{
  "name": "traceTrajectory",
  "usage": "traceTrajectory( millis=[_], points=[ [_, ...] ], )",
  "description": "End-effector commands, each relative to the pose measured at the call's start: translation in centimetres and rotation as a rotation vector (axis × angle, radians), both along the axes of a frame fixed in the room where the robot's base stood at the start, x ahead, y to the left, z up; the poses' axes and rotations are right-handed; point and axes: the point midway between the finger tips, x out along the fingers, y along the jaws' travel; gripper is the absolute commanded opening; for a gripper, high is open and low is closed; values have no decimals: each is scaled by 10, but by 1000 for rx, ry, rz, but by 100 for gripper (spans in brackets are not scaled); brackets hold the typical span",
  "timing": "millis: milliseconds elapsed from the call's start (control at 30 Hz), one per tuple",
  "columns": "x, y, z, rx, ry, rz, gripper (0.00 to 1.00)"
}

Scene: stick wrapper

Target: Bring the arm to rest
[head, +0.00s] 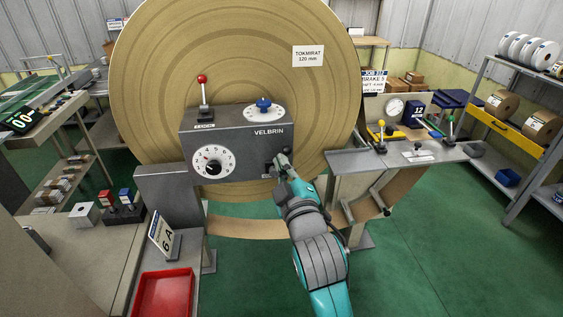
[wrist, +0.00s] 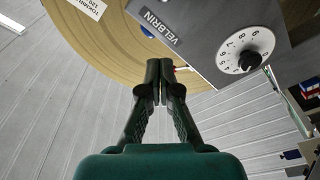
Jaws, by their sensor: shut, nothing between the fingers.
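My arm reaches from the bottom of the head view to the front of the grey VELBRIN control box (head: 237,142). My gripper (head: 284,156) is at the lower right of that box, close to its front face. In the wrist view my gripper (wrist: 160,68) has its two fingers together with nothing between them. Whether the fingertips touch the box I cannot tell. The box carries a numbered dial (head: 212,163) with a black knob, a red-tipped lever (head: 203,92) and a blue knob (head: 263,104).
A large brown roll (head: 150,60) stands behind the box. A grey bench (head: 440,155) with levers and a gauge is at right. A red tray (head: 163,295) and a "6 A" sign (head: 162,236) are at lower left. Green floor (head: 430,240) is clear at lower right.

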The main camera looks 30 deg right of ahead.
Motion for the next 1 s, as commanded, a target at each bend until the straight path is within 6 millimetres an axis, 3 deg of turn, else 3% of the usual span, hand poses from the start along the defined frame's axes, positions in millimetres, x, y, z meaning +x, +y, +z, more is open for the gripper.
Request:
traceTrajectory(
  millis=[333, 467, 667, 1000],
  points=[
    [0, 0, -1, 1, 1, 1, 0],
    [-5, 2, -14, 14, 10, 9, 0],
    [-35, 12, -69, 79, 42, 50, 0],
    [-114, 30, -161, 240, 100, 120, 0]
  ],
)
